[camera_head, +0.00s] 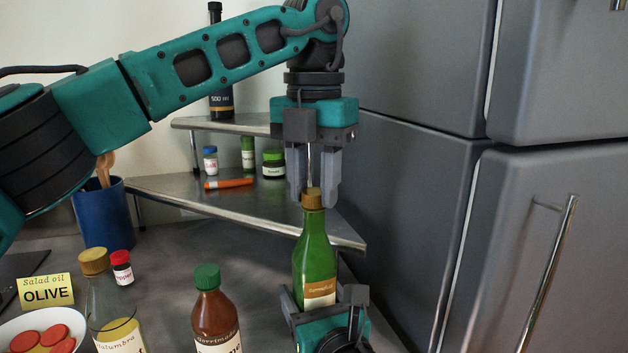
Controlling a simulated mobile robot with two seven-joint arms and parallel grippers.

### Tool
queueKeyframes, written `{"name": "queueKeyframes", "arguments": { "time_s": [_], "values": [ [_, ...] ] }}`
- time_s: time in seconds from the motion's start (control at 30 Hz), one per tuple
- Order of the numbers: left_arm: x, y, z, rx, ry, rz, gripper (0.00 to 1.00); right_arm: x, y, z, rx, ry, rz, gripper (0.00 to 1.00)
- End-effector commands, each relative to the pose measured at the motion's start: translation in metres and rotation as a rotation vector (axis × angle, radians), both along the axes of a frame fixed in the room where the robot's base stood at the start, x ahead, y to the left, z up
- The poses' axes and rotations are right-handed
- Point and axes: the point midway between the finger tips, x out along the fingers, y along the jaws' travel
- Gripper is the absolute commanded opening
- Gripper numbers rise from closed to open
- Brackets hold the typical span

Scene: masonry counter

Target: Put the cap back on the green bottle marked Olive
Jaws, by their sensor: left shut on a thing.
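The green bottle (315,258) stands upright right of centre, with a cream label low on its front; I cannot read Olive on it. A brown cork-like cap (312,201) is at the top of its neck, in line with it and with no clear gap; I cannot tell how firmly it sits. My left gripper (313,190) points straight down and is shut on the cap. My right gripper (325,304) comes from the bottom edge, its fingers on either side of the bottle's lower part, and appears shut on it. The bottle's base is hidden by it.
A red-brown sauce bottle (214,312) with green cap, a corked oil bottle (114,318), a yellow OLIVE card (45,291) and a plate (14,329) stand at left. A stepped metal shelf (160,187) holds small jars behind. A grey fridge (420,200) bounds the right.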

Motion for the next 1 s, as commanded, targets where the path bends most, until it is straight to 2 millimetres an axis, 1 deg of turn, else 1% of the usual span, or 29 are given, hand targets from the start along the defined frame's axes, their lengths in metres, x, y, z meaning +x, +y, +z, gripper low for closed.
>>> {"name": "queueKeyframes", "arguments": {
  "time_s": [0.03,0.2,0.43,0.47,0.5,0.7,0.77,1.0],
  "values": [
    [0.0000,0.0001,0.0001,0.001,0.000,0.000,0.16,-0.0001,-0.0001,-0.0006,0.001,0.001,0.000,0.00],
    [0.0001,0.0002,0.0002,0.001,0.000,0.000,0.00,-0.0001,-0.0001,-0.0007,0.001,0.001,0.000,0.00],
    [0.0002,0.0002,0.0002,0.001,0.000,-0.006,0.00,-0.0001,-0.0001,-0.0006,0.001,0.001,0.000,0.00],
    [0.0002,0.0002,0.0002,0.001,0.000,-0.006,0.36,-0.0001,-0.0001,-0.0006,0.001,0.001,0.000,0.00],
    [0.0002,0.0002,0.0002,0.001,0.000,-0.006,0.40,-0.0001,-0.0001,-0.0006,0.001,0.001,0.000,0.00],
    [0.0001,0.0003,0.0002,0.001,0.000,-0.006,0.59,-0.0001,-0.0001,-0.0006,0.001,0.001,0.000,0.00],
    [0.0001,0.0003,0.0002,0.000,0.000,-0.006,0.64,-0.0001,-0.0001,-0.0006,0.001,0.001,0.000,0.00],
    [0.0002,0.0001,0.0011,0.000,-0.001,-0.006,0.64,-0.0001,-0.0001,-0.0006,0.001,0.001,0.000,0.00]
  ]
}}
